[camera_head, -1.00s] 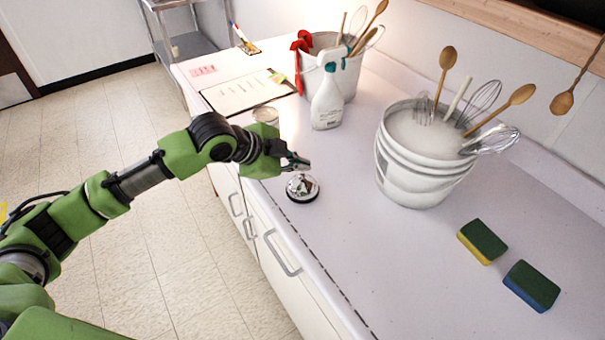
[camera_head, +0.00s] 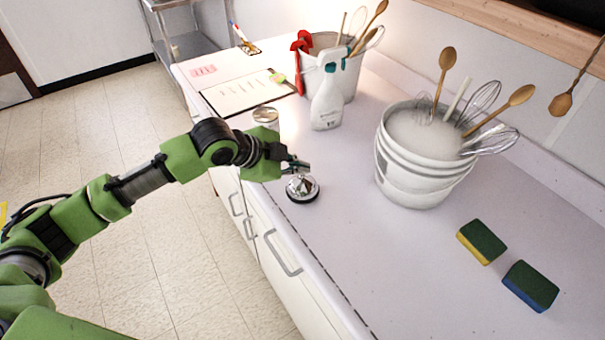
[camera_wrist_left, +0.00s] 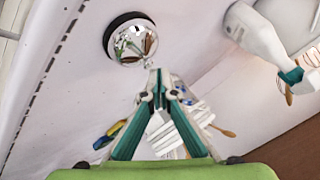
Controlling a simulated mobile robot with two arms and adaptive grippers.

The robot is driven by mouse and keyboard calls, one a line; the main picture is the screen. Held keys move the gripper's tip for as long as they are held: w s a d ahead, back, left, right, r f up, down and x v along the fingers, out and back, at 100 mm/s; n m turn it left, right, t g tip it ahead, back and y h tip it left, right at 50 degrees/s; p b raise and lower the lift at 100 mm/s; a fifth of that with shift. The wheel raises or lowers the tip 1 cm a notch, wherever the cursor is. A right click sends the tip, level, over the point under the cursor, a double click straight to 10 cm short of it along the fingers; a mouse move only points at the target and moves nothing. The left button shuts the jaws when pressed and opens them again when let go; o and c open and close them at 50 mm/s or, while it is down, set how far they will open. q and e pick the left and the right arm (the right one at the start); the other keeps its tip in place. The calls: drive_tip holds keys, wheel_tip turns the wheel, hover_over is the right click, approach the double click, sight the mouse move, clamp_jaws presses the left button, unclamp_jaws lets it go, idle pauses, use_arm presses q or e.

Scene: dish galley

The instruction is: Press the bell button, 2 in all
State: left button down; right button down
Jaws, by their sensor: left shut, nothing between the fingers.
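The bell (camera_head: 302,189) is a shiny silver dome on a dark base, standing on the white counter near its front edge. My left gripper (camera_head: 298,168) is shut and empty, with its fingertips at the top of the bell in the head view. I cannot tell whether they touch the button, which the fingers partly hide. In the left wrist view the bell (camera_wrist_left: 132,40) lies ahead of the shut fingertips (camera_wrist_left: 156,74), with its round dark base visible. My right gripper is not in view.
A white spray bottle (camera_head: 327,103) and a utensil bucket (camera_head: 349,82) stand behind the bell. A bucket of suds (camera_head: 412,180) stands to its right, with two sponges (camera_head: 482,241) nearer. A clipboard (camera_head: 242,94) and a jar (camera_head: 266,117) are farther back left.

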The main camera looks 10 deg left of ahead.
sight(301, 178)
use_arm(q)
drive_tip(key=shift+f, duration=0.6)
idle(0.4)
drive_tip(key=shift+r, duration=0.1)
drive_tip(key=shift+r+p, duration=0.9)
drive_tip(key=shift+p, duration=0.2)
wheel_tip(301, 178, up, 5)
drive_tip(key=p, duration=0.5)
drive_tip(key=shift+r, duration=0.1)
idle(0.5)
